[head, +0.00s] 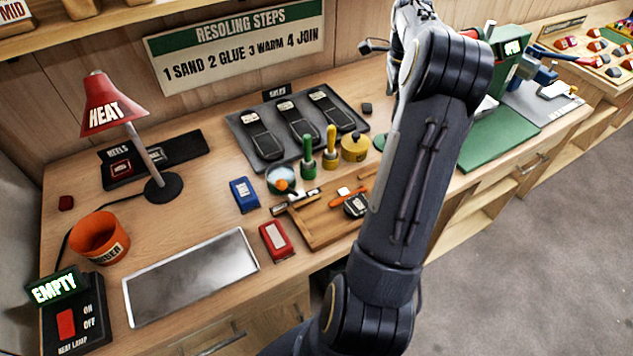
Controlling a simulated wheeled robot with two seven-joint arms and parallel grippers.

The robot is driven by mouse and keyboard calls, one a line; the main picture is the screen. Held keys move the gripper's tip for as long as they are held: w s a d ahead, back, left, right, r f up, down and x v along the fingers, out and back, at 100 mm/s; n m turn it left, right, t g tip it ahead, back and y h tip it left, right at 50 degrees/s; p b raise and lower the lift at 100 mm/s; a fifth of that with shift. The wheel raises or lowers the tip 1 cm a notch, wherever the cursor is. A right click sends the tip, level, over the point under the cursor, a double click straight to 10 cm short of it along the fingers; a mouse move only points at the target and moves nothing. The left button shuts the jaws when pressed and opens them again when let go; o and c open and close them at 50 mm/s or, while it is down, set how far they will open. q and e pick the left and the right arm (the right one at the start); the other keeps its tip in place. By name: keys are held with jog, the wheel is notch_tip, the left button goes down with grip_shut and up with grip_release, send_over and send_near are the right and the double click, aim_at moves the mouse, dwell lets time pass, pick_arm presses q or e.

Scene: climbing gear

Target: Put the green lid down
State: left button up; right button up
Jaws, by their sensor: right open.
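A green upright piece with a narrow top (308,157) stands on the bench, just in front of the sole tray; it is the likeliest green lid, but I cannot tell for sure. A similar yellow piece (330,148) and a yellow pot (355,147) stand to its right. An open round pot (280,179) with an orange piece at its rim is at its left. My right gripper (376,46) is mostly hidden behind my arm, high at the back; it is open, apart from the green piece. I see nothing in its jaws. My left gripper is out of view.
A wooden tray (318,228) with tools, a blue box (244,194) and a red box (276,241) lie in front. A metal plate (190,277), an orange bin (99,239) and a red lamp (112,108) are at left. My right arm hides part of the bench.

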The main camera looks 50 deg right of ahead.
jog(key=w+a+r+n+t, duration=0.15)
jog(key=a+n, duration=0.25)
jog(key=a, duration=0.4)
jog(key=a+r+n+t+y, duration=0.1)
jog(key=a+r+n, duration=0.25)
jog(key=a, duration=0.45)
jog(key=w+a+r+n+t, duration=0.1)
jog(key=a+r+n, duration=0.1)
jog(key=a+n, duration=0.45)
jog(key=s+a+f+n+y, duration=0.1)
jog(key=s+a+f+n, duration=0.1)
jog(key=a, duration=0.5)
jog(key=s+a+f+n+t+y, duration=0.1)
jog(key=s+a+f+n, duration=0.1)
jog(key=s+a+n, duration=0.3)
jog(key=s+a+f+n+t, duration=0.1)
jog(key=s+a+n, duration=0.3)
jog(key=a, duration=0.6)
jog(key=shift+f+n+y, duration=0.4)
jog(key=shift+f+n, duration=0.2)
jog(key=shift+f, duration=0.25)
